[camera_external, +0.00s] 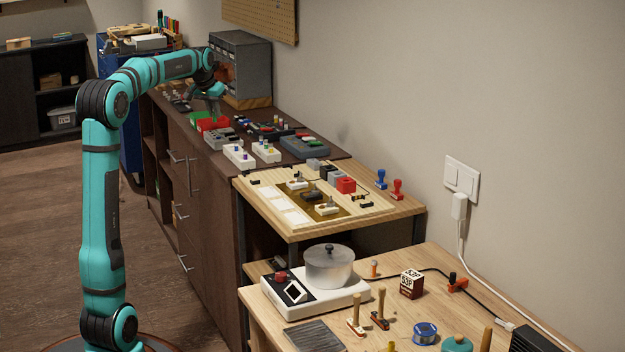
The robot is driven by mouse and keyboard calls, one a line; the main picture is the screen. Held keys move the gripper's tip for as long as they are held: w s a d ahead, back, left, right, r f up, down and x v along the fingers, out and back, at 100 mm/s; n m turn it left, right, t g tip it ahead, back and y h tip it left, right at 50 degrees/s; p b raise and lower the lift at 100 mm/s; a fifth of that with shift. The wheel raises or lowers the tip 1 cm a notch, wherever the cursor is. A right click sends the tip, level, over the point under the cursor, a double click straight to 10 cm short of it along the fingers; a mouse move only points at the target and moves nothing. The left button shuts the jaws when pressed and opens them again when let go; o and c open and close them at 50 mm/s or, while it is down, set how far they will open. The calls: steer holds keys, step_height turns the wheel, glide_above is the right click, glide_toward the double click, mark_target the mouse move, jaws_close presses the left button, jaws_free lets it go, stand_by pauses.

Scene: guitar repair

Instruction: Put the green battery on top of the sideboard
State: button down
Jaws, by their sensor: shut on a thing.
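The sideboard (205,185) is a long dark brown cabinet along the wall, with metal handles on its front. My arm reaches over its far part, and my gripper (213,112) points down just above the top. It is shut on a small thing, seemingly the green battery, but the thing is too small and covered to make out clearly. Green and red shapes (208,123) show right at the fingertips. I cannot tell whether the held thing touches the sideboard top.
A grey drawer cabinet (240,62) stands close behind my gripper. White blocks (238,156), a grey device (220,139) and dark devices (305,146) crowd the sideboard top. A wooden-topped bench (385,212) and a table with a pot (330,266) stand nearer. The floor at left is clear.

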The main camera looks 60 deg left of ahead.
steer(key=shift+f, duration=6.2)
steer(key=shift+f, duration=0.15)
steer(key=c, duration=1.7)
jaws_free()
steer(key=shift+c, duration=0.2)
steer(key=v, duration=1.2)
steer(key=shift+s, duration=0.1)
